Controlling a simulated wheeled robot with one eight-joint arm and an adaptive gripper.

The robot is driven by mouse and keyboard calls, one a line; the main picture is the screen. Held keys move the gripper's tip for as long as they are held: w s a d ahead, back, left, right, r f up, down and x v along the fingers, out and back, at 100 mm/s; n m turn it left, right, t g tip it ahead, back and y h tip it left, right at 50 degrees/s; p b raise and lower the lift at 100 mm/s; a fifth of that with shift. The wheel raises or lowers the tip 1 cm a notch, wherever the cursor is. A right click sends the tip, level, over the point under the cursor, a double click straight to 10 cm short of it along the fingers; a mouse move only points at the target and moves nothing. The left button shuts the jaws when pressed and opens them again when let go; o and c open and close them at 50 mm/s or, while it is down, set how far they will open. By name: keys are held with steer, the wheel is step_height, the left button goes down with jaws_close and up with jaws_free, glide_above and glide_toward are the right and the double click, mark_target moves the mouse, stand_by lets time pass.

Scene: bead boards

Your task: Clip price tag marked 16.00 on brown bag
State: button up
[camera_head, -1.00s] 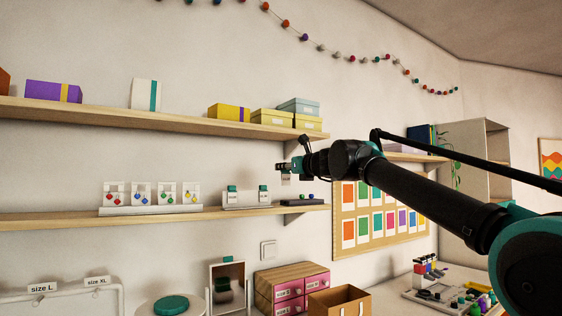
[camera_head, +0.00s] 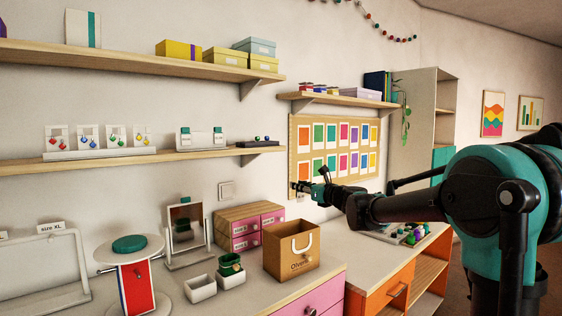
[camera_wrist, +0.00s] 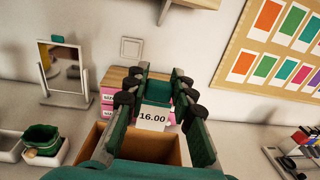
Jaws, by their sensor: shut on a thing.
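The price tag marked 16.00 (camera_wrist: 152,119) is a white card on a teal clip (camera_wrist: 158,92), seen between my fingers in the wrist view. My gripper (camera_wrist: 159,82) is shut on this tag. In the head view my gripper (camera_head: 301,187) is above the brown bag (camera_head: 291,262), in front of the board of colour cards. The tag and bag look apart.
Pink drawers in a wooden box (camera_head: 249,226) stand behind the bag. A small mirror (camera_head: 186,231), white pots (camera_head: 201,288) and a round stand (camera_head: 128,249) are to the left. Shelves with boxes and earring cards are above. The counter's front edge is close to the bag.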

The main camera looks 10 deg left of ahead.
steer(key=shift+s+d+f, duration=0.15)
steer(key=shift+d+f, duration=0.4)
steer(key=shift+f, duration=1.1)
steer(key=shift+s+d+f, duration=0.2)
steer(key=shift+d+f, duration=0.4)
steer(key=shift+f, duration=1)
steer(key=shift+s+d+f, duration=0.15)
steer(key=shift+d+f, duration=0.4)
steer(key=shift+f, duration=1.1)
steer(key=shift+f, duration=2.4)
steer(key=o, duration=1.2)
steer(key=shift+o, duration=0.2)
steer(key=shift+r, duration=0.1)
step_height(320, 180, up, 8)
